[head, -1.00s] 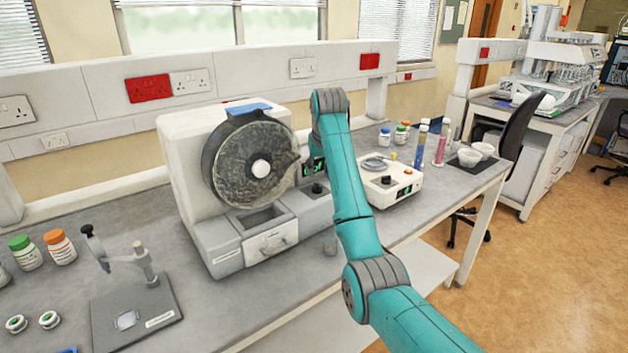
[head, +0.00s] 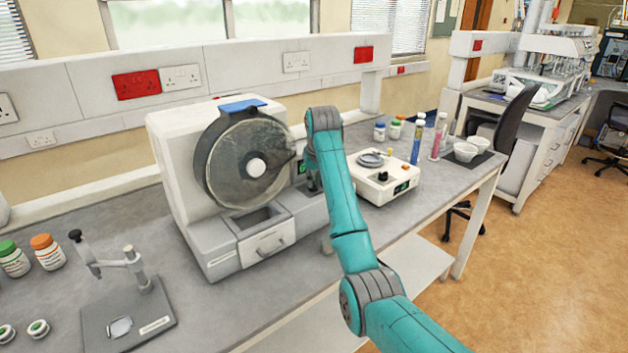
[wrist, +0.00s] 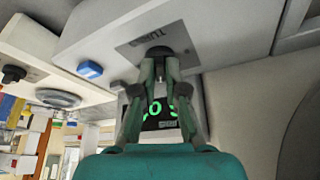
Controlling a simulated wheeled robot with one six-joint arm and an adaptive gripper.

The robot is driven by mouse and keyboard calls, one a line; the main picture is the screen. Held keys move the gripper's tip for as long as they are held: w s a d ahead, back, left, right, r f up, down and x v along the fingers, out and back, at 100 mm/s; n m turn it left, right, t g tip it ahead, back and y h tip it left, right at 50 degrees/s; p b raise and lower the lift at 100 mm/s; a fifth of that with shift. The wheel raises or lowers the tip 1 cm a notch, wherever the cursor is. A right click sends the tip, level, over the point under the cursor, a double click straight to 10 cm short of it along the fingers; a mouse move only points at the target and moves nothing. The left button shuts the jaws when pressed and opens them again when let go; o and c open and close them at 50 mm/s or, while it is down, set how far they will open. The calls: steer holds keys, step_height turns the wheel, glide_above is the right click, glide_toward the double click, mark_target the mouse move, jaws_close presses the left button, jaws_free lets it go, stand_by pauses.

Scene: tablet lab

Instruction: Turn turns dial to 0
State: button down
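The turns dial (wrist: 159,51) is a small black knob below a label reading "TURNS", upside down in the wrist view, on the white front of the drum machine (head: 166,150). My gripper (wrist: 159,68) is right at the dial, with one finger on each side of its lower part. The fingers look close together, but I cannot tell whether they press on it. A green digital display (wrist: 160,115) shows between and beside the fingers, partly covered, so its full reading is hidden. In the head view my arm hides most of the dial area.
A white hotplate-like device (head: 385,182) with a round plate stands just right of the machine. Coloured tubes (head: 416,140) and white bowls (head: 466,151) are farther right. A small stand (head: 130,312) and bottles (head: 47,251) are at the left.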

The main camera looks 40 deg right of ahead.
steer(key=shift+n, duration=0.3)
steer(key=n, duration=0.1)
steer(key=n+y, duration=0.1)
steer(key=n, duration=0.1)
steer(key=n+y, duration=0.1)
steer(key=shift+d, duration=0.3)
steer(key=n, duration=0.1)
steer(key=n+y, duration=0.1)
steer(key=n, duration=0.3)
steer(key=shift+d+r+y, duration=0.1)
steer(key=shift+d+y, duration=0.15)
steer(key=shift+y, duration=0.15)
steer(key=n, duration=0.2)
steer(key=n+g+y, duration=0.1)
steer(key=n, duration=0.2)
steer(key=shift+w+d+y, duration=0.2)
steer(key=shift+y, duration=0.1)
steer(key=n+g, duration=0.1)
steer(key=n, duration=0.1)
steer(key=n+g, duration=0.1)
steer(key=n, duration=0.1)
steer(key=shift+w+d+n+y, duration=0.1)
steer(key=shift+w+n+y, duration=0.1)
steer(key=shift+n+y, duration=0.1)
steer(key=shift+n, duration=0.4)
steer(key=c, duration=1.2)
jaws_free()
